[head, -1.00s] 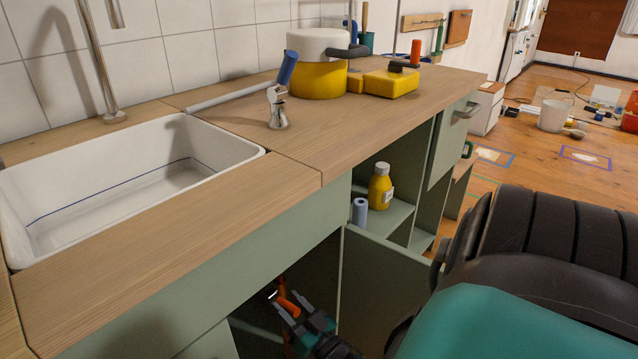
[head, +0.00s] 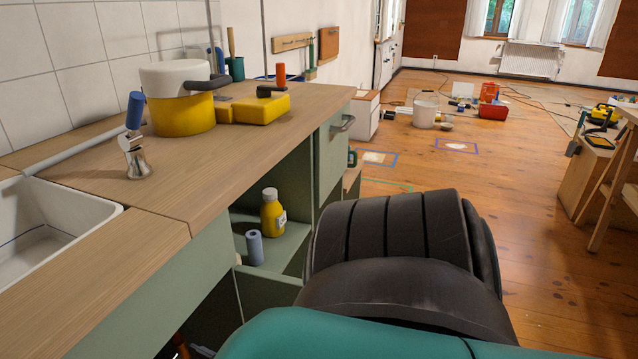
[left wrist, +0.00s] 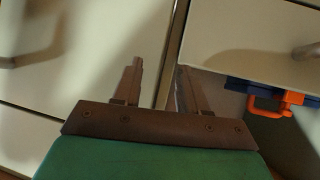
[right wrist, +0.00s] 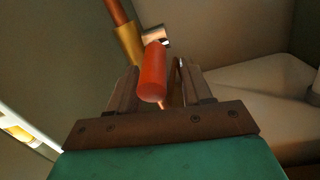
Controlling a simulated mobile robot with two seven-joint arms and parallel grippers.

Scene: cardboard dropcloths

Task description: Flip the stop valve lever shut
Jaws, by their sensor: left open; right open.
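The stop valve's red-orange lever (right wrist: 153,75) shows in the right wrist view, its rounded end towards the camera. Behind it are a brass fitting (right wrist: 128,42) and a copper-coloured pipe. My right gripper (right wrist: 157,82) is open, with the lever between or just in front of its fingers; whether they touch it I cannot tell. In the head view only a sliver of orange shows at the bottom edge, inside the cabinet under the sink. My left gripper (left wrist: 158,80) is open and empty in front of pale cabinet fronts.
The cabinet's pale inner walls (right wrist: 235,40) stand close around my right gripper. A worktop (head: 225,150) with a sink (head: 50,225) lies above. A yellow bottle (head: 272,213) and a blue roll (head: 254,248) stand on an open shelf.

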